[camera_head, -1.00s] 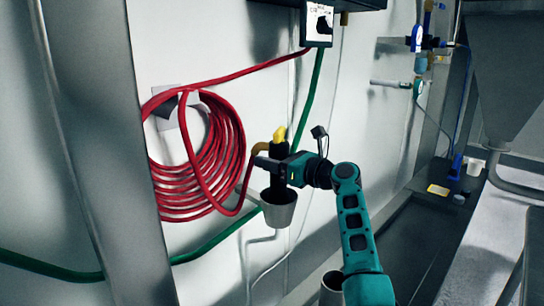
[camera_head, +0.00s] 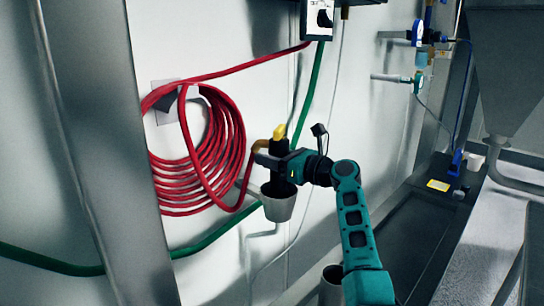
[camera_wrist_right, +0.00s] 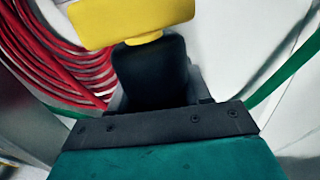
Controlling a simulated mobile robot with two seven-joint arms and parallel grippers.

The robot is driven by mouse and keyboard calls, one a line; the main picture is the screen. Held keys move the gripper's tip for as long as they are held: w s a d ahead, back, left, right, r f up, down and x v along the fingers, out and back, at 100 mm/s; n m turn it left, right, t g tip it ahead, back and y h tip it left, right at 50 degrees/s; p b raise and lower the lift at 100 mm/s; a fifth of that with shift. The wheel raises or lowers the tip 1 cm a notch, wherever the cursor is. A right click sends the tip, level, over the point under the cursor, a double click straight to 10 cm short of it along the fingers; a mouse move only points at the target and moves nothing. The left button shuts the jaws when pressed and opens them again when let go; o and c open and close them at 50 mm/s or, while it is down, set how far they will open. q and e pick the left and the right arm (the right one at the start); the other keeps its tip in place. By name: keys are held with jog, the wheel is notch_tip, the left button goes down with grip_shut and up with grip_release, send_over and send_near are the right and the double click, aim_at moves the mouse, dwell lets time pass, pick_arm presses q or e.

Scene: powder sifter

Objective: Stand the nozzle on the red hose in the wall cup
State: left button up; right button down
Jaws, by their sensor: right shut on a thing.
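The nozzle (camera_head: 278,150) is black with a yellow top and a brass elbow, where the red hose (camera_head: 240,160) joins it. My right gripper (camera_head: 268,160) is shut on it and holds it upright. The nozzle's lower end is down at the mouth of the grey wall cup (camera_head: 279,208), and the rim hides its tip. I cannot tell whether it rests on the cup's bottom. In the right wrist view, the nozzle's yellow top (camera_wrist_right: 135,20) and black body (camera_wrist_right: 150,72) stand just beyond the gripper. My left gripper is not in view.
The rest of the red hose hangs coiled on a wall holder (camera_head: 163,100). A green hose (camera_head: 315,90) runs down the wall behind the cup. A second cup-like vessel (camera_head: 331,285) stands below, beside my right arm. A metal post (camera_head: 100,150) stands at left.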

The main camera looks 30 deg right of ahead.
jog(key=shift+f, duration=0.15)
jog(key=shift+c, duration=2.3)
grip_release()
jog(key=shift+f, duration=0.15)
jog(key=v, duration=1.3)
